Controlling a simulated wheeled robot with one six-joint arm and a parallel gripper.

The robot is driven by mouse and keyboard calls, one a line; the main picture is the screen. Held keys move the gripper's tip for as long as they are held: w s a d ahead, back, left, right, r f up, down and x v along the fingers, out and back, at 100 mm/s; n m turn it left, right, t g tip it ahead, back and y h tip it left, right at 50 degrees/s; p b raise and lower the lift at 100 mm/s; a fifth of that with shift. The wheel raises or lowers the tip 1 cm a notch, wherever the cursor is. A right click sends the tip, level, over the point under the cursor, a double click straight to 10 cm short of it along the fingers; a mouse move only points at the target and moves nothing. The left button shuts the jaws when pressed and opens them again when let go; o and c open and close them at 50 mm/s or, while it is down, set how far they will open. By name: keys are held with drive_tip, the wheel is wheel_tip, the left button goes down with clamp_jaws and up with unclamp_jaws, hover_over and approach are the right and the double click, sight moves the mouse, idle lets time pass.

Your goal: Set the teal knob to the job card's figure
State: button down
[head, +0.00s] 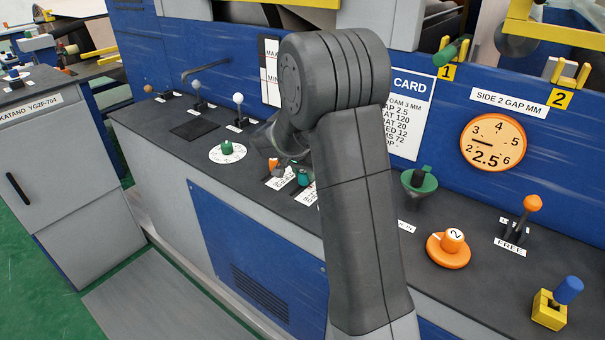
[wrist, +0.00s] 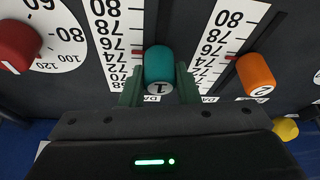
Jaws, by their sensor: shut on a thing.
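My gripper (wrist: 159,78) is shut on the teal knob, a green finger on each side. In the head view the teal knob (head: 303,177) shows just left of my arm. The job card (head: 408,115) is on the blue panel behind my arm, partly covered; lines ending in 2.5, 120, 20, 12 and 72 show.
An orange knob (wrist: 256,73) marked 2 stands beside a similar scale, right of the teal one. A red knob (wrist: 18,46) on a round dial is at left.

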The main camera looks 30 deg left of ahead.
drive_tip(key=w, duration=0.3)
drive_tip(key=shift+w+d, duration=0.1)
drive_tip(key=shift+w, duration=0.15)
drive_tip(key=c, duration=1.1)
unclamp_jaws()
drive_tip(key=shift+s, duration=0.1)
drive_tip(key=shift+r, duration=0.15)
drive_tip(key=v, duration=1.3)
drive_tip(key=shift+s+r+b, duration=0.2)
drive_tip(key=shift+r+b, duration=0.1)
drive_tip(key=shift+b, duration=0.1)
drive_tip(key=shift+d+f, duration=0.1)
drive_tip(key=shift+f, duration=0.05)
drive_tip(key=x, duration=1.3)
drive_tip(key=shift+s+a+f+p, duration=0.2)
drive_tip(key=shift+f+p, duration=0.15)
drive_tip(key=shift+p, duration=0.05)
drive_tip(key=shift+s, duration=0.5)
